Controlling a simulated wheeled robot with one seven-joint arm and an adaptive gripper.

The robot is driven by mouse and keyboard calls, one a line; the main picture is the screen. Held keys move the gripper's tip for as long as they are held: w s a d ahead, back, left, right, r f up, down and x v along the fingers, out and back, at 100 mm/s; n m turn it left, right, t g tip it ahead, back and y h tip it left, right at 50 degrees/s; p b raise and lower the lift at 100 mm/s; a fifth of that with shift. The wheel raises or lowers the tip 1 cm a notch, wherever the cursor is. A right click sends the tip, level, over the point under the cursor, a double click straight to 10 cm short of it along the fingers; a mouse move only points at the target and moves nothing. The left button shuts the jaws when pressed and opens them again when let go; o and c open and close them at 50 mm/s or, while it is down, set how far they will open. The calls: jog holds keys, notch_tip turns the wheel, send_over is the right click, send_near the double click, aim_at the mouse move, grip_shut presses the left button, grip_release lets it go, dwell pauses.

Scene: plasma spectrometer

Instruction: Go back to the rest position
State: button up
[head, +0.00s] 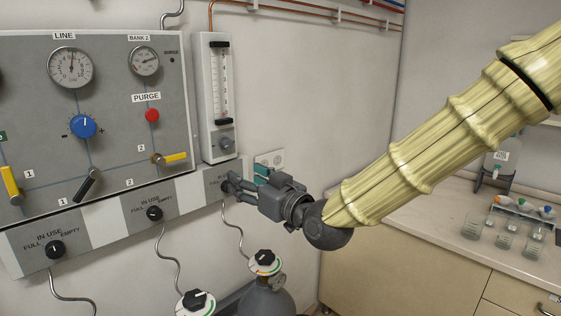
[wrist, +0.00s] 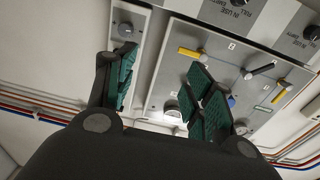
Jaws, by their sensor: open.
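My gripper (head: 247,180) is at the wall, in front of the right end of the lower grey-and-white strip and just below the flowmeter (head: 220,95). In the wrist view my gripper (wrist: 163,65) has its two green-padded fingers apart, with nothing held between them. In the head view the gripper partly covers the label by the rightmost strip knob. I cannot tell whether a fingertip touches the strip. The arm reaches in from the upper right.
The panel (head: 110,110) carries gauges, a blue knob (head: 83,125) and yellow-handled valves. Gas cylinders (head: 268,298) with dark-knobbed tops stand below the gripper. A bench (head: 420,222) with glass jars (head: 472,226) is at right. Bare wall lies right of the flowmeter.

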jog(key=s+d+f+m+g+h, duration=0.2)
jog(key=s+d+f, duration=0.25)
jog(key=f, duration=1.05)
jog(key=s+d+f+m+g+h, duration=0.25)
jog(key=d+f, duration=0.25)
jog(key=f, duration=0.9)
jog(key=s+d+f+m+g+h, duration=0.25)
jog(key=s+d+f, duration=0.2)
jog(key=f, duration=1.05)
jog(key=s+d+f+g+h, duration=0.1)
jog(key=s+d+f, duration=0.4)
jog(key=s, duration=0.5)
jog(key=s+d+f+m+g+h, duration=0.1)
jog(key=s+d+f+g+h, duration=0.1)
jog(key=s+d+f, duration=0.3)
jog(key=s+d+f+m+g+h, duration=0.1)
jog(key=s+d+f, duration=0.5)
jog(key=s, duration=0.9)
notch_tip(320, 180, down, 4)
jog(key=g+h, duration=0.1)
jog(key=g, duration=0.1)
jog(key=shift+g, duration=0.3)
